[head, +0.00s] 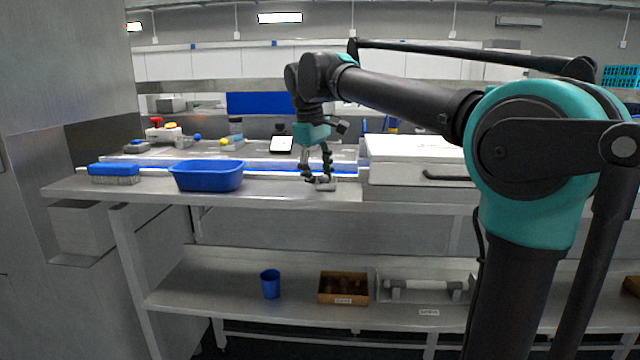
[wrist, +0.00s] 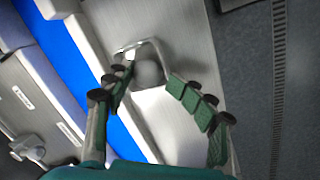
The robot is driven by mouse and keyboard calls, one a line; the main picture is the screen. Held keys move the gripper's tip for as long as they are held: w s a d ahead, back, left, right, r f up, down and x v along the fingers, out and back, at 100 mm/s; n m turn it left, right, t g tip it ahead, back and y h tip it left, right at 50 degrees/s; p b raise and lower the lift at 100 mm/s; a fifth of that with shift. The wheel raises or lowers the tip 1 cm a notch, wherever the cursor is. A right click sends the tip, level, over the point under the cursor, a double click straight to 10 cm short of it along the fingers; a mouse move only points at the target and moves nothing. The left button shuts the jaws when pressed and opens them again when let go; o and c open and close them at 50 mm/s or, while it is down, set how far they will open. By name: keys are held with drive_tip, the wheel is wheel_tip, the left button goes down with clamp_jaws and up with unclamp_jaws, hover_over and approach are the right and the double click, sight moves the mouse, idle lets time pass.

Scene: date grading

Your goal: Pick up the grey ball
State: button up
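The grey ball (wrist: 149,72) shows in the wrist view as a dark rounded shape inside a small pale metal holder (wrist: 160,46) on the bench. My gripper (wrist: 147,80) is open above it, with its green-padded fingers on either side and the ball lying between and beyond the tips. I cannot tell whether a finger touches the ball or the holder. In the head view, my gripper (head: 319,179) points down at the bench's front edge, over a small grey item (head: 325,185). The ball is not clearly distinguishable there.
A blue tub (head: 207,176) and a blue-topped brush (head: 114,170) stand to the left on the bench (head: 270,188). A large white box-like unit (head: 415,160) stands close on the right.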

drive_tip(key=c, duration=0.7)
drive_tip(key=shift+c, duration=0.6)
